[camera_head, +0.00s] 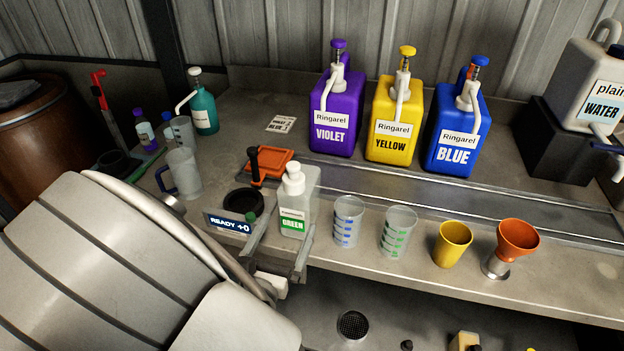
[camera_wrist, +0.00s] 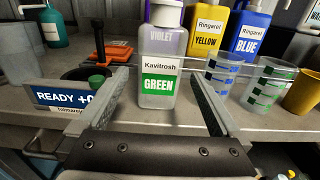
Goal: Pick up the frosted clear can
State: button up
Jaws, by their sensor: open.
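The frosted clear can (camera_head: 293,208) is a translucent square bottle with a white pump cap. It stands upright on the counter and carries a green label reading Kavitrosh GREEN. It also shows in the wrist view (camera_wrist: 159,55), just beyond and between my fingers, with the cap cut off by the top edge. My gripper (camera_wrist: 155,78) is open and empty between its jaws, with one finger to each side of the can's near face. In the head view my gripper (camera_head: 285,232) reaches from the front edge toward the can; the finger contact cannot be told.
A scale display (camera_head: 229,223) reading READY +0 and a black round pan (camera_head: 240,203) stand left of the can. Two graduated cups (camera_head: 347,222) (camera_head: 396,232), a yellow cup (camera_head: 452,243) and an orange funnel (camera_head: 518,238) stand right. Violet (camera_head: 336,100), yellow (camera_head: 393,105) and blue (camera_head: 457,115) jugs stand behind.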

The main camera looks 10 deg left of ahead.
jog(key=w, duration=0.9)
jog(key=shift+w+d, duration=0.1)
jog(key=shift+d, duration=0.3)
jog(key=shift+c, duration=0.2)
jog(key=c, duration=1.2)
jog(key=shift+r, duration=0.1)
jog(key=shift+c, duration=0.3)
